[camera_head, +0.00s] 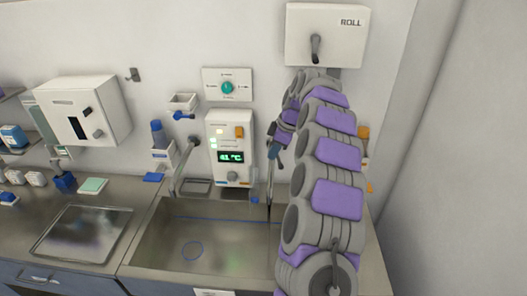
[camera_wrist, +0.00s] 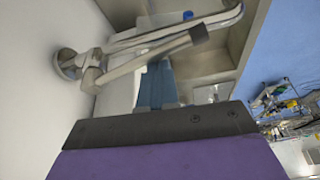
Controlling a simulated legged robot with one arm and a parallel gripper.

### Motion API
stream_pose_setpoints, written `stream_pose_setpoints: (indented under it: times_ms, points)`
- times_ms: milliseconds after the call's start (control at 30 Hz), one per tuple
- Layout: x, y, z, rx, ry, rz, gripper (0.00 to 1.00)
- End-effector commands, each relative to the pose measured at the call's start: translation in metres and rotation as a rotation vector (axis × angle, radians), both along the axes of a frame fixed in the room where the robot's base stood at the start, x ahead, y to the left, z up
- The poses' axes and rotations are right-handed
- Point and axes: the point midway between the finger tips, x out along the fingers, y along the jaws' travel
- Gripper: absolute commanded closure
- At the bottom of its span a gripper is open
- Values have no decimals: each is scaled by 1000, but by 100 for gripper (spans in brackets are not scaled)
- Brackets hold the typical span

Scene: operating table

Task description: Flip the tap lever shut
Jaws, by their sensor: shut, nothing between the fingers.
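The metal tap (camera_head: 187,160) is fixed to the wall above the left part of the sink, left of a white control box (camera_head: 228,150) reading about 41 °C. In the wrist view the tap (camera_wrist: 68,64) runs out from its round wall mount, with a curved spout. Its straight lever (camera_wrist: 150,58) has a dark tip and sticks out from the wall beside the spout. My gripper (camera_head: 273,150) is right of the control box, apart from the tap. Its blue-grey fingers (camera_wrist: 157,72) are together and empty, pointing towards the lever; contact cannot be told.
The steel sink (camera_head: 150,245) lies below. A white ROLL box (camera_head: 327,35) hangs above my arm. A blue-capped bottle (camera_head: 158,135) stands in a holder left of the tap. A metal tray (camera_head: 82,235) lies on the left counter.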

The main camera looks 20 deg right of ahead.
Motion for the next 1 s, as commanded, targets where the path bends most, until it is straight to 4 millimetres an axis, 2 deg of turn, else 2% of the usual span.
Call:
stream_pose_setpoints:
  times_ms: [500, 1000]
  points:
    - [-9, -40, 0, -1, -2, -11, 100]
    - [-10, -51, 0, -2, -3, -14, 100]
